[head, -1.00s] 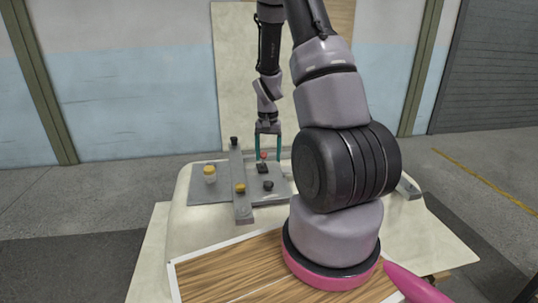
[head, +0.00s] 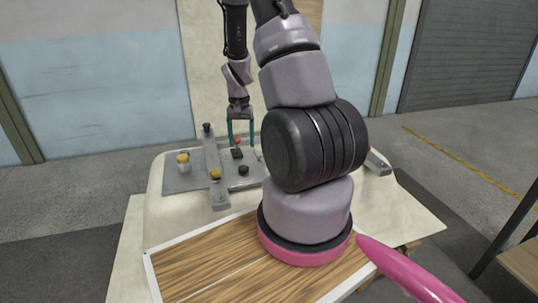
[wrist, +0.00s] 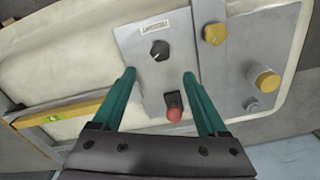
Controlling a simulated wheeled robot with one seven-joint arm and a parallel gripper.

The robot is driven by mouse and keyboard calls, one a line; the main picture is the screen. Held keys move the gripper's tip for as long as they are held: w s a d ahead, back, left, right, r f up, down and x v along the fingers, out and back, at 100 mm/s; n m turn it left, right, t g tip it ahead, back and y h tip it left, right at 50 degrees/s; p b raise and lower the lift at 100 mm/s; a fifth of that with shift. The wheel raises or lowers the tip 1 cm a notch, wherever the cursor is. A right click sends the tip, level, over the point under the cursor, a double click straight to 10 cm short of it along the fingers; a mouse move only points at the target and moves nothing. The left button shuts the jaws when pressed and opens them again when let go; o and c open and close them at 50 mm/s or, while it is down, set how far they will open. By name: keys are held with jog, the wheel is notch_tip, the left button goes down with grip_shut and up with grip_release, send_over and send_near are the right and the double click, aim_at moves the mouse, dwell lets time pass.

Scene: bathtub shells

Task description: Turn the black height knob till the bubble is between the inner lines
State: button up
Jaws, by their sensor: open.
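A black round knob (wrist: 160,50) with a pointer mark sits on a grey plate (wrist: 133,42), beside a small label; it also shows in the head view (head: 244,170). My gripper (wrist: 159,74) is open and empty above the plate, also in the head view (head: 241,147). In the wrist view the knob lies just beyond the gap between the teal fingertips, apart from them. A red-tipped black lever (wrist: 173,113) shows between the fingers. A yellow level (wrist: 85,108) with a green vial (wrist: 53,118) lies at the left; its bubble and lines are too small to read.
A raised grey bar (head: 212,150) with a yellow knob (head: 215,174) crosses the plate. A yellow-capped post (head: 183,160) stands left of it, and a black knob (head: 207,127) tops the bar's far end. The pale shell (head: 155,195) around the plate is mostly bare.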

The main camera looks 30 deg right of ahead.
aim_at(243, 167)
notch_tip(243, 167, down, 10)
jog(key=shift+f, duration=0.2)
jog(key=shift+c, duration=0.3)
grip_shut()
jog(key=n, duration=0.3)
jog(key=shift+o, duration=0.3)
grip_release()
